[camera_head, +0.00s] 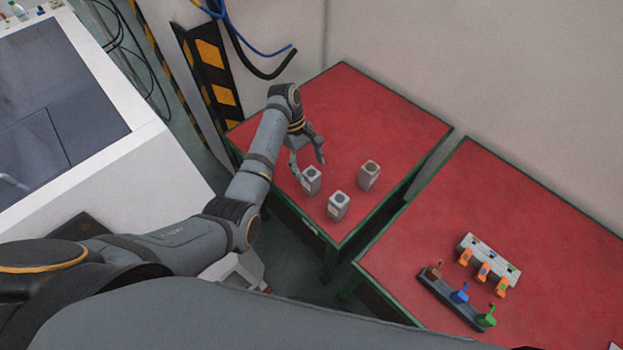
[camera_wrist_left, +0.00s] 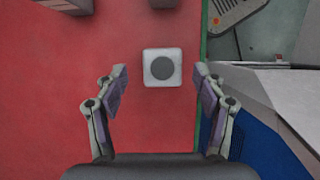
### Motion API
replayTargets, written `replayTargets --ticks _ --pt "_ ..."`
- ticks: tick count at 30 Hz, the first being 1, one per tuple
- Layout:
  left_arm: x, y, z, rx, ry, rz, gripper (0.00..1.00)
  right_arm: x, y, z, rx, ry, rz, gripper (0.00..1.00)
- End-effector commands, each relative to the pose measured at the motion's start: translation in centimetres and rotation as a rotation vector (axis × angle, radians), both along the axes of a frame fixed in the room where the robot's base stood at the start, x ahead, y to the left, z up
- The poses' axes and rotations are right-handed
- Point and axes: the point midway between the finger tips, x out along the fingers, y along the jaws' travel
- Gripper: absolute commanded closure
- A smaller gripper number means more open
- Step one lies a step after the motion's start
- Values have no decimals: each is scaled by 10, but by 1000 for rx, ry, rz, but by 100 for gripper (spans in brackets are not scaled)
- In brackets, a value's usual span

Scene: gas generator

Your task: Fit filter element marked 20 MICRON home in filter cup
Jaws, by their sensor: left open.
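Three pale grey, block-shaped elements with round dark tops stand on the red table: one at the left (camera_head: 311,181), one at the front (camera_head: 338,206) and one at the right (camera_head: 369,175). My left gripper (camera_head: 310,169) is open and empty above the left element. In the left wrist view, that element (camera_wrist_left: 162,67) shows square with a dark round centre, between and slightly beyond the open fingertips (camera_wrist_left: 162,73). Another element (camera_wrist_left: 68,4) is cut off at the top edge. No 20 MICRON marking is readable. I cannot identify a filter cup. My right gripper is out of view.
The green-edged red table (camera_head: 390,112) has free room behind the elements. A second red table (camera_head: 540,225) holds a grey block with orange levers (camera_head: 488,262) and a dark rack (camera_head: 447,300) with brown, blue and green pieces. A white cabinet (camera_head: 150,185) stands left.

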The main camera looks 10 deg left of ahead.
Motion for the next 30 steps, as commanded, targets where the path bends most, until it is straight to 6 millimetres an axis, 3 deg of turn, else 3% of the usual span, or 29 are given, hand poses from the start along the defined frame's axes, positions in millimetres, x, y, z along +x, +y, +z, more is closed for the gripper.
replayTargets --ticks 10,14,18,25,30 --pt "-9 -8 -20 0 1 0 30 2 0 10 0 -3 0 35" --pt "-21 -16 -39 -1 3 -1 30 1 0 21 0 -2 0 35" --pt "-23 -20 -57 1 -1 -1 30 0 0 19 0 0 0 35" --pt "-23 -21 -60 1 -2 -1 30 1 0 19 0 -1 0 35" --pt "-23 -21 -60 1 -2 -1 52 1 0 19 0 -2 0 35"
